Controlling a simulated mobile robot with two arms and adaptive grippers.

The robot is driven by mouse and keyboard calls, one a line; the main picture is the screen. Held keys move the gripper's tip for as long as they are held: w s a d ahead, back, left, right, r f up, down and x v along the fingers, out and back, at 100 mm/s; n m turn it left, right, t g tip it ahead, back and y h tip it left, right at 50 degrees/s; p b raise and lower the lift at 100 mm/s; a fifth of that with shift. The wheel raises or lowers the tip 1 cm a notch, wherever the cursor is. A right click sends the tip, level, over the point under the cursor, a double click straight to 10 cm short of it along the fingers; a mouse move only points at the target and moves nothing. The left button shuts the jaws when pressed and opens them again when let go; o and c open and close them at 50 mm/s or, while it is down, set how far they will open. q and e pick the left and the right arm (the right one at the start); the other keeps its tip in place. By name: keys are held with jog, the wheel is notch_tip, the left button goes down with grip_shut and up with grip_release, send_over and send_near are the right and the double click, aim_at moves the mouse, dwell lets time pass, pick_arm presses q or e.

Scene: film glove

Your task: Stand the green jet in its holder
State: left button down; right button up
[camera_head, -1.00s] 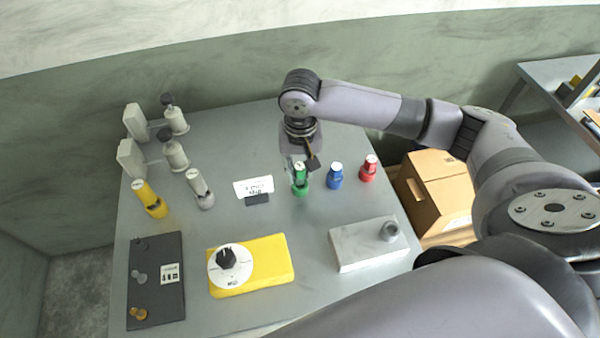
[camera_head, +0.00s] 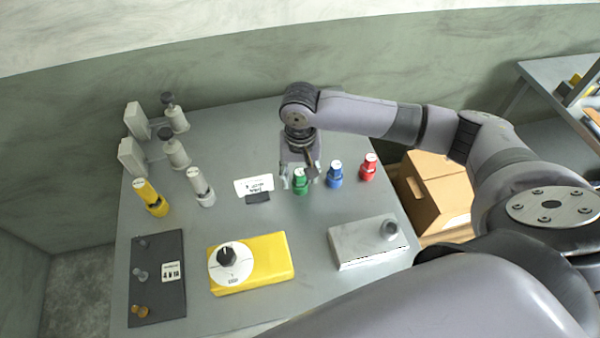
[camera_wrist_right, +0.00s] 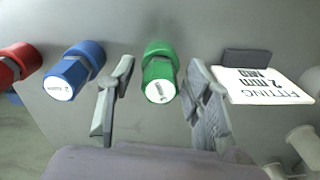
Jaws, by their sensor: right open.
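The green jet (camera_head: 300,183) stands upright on the grey table, left of the blue one. In the wrist view its green body (camera_wrist_right: 160,75) and white labelled top show between the fingers. My right gripper (camera_head: 301,179) is open, its fingers pointing down on either side of the green jet. In the wrist view gaps show between the jet and both fingers. A grey block (camera_head: 352,250) with a round metal socket (camera_head: 389,229) on top lies at the front right; I cannot tell for sure that it is the holder. My left gripper is out of view.
A blue jet (camera_head: 335,175) and a red jet (camera_head: 369,167) stand to the right. A white label card (camera_head: 250,184) stands close on the left. A yellow dial box (camera_head: 270,262) and a dark board (camera_head: 158,255) lie in front. The table between the jets and the block is clear.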

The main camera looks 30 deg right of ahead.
aim_at(300, 171)
notch_tip(300, 171, up, 11)
jog(key=shift+b, duration=0.95)
jog(key=shift+r, duration=0.65)
